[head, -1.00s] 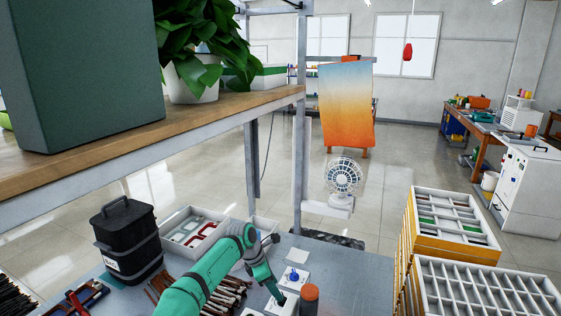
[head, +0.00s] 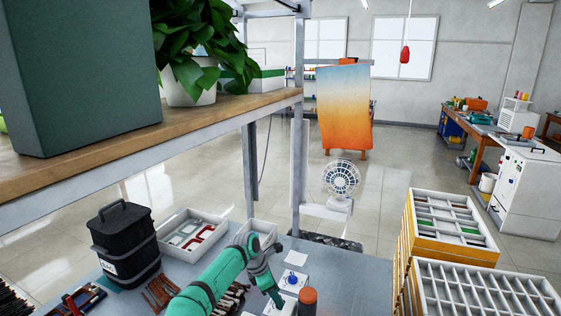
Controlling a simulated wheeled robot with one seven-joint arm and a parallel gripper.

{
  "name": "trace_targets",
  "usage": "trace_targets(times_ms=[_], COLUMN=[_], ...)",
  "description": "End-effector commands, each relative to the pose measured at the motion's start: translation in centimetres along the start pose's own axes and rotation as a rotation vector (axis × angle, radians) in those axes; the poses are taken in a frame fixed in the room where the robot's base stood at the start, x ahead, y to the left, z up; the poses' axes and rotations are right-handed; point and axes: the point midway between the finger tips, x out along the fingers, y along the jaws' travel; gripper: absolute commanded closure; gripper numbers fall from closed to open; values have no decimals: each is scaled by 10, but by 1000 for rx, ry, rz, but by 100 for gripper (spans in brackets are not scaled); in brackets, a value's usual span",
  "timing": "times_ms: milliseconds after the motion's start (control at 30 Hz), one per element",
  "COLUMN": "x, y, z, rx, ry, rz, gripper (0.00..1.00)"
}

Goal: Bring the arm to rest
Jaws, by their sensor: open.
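My arm (head: 214,284) is green with grey joints and reaches in from the bottom of the head view over the grey worktable (head: 345,270). It bends at a grey joint, and its end points down. My gripper (head: 278,303) is at the lower end of the arm, beside a white block and just left of an orange-topped dark cylinder (head: 307,301). The fingers are small and partly hidden at this angle, and I see nothing held in them.
A white tray with red and green frames (head: 192,233) and a black lidded bin (head: 125,245) stand to the left. A white piece with a blue knob (head: 293,279) is close to my gripper. White compartment trays (head: 450,226) are at the right. A wooden shelf (head: 200,125) overhangs the upper left.

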Motion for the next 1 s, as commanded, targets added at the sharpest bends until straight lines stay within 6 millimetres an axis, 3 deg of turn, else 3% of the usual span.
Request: trace_targets(times_ms=[67,333,1000], x=[13,13,9], y=[-1,-6,-8], z=[0,10,0], rx=[-2,-127,-499], ry=[1,0,1], rz=[-2,53,207], gripper=[51,51,51])
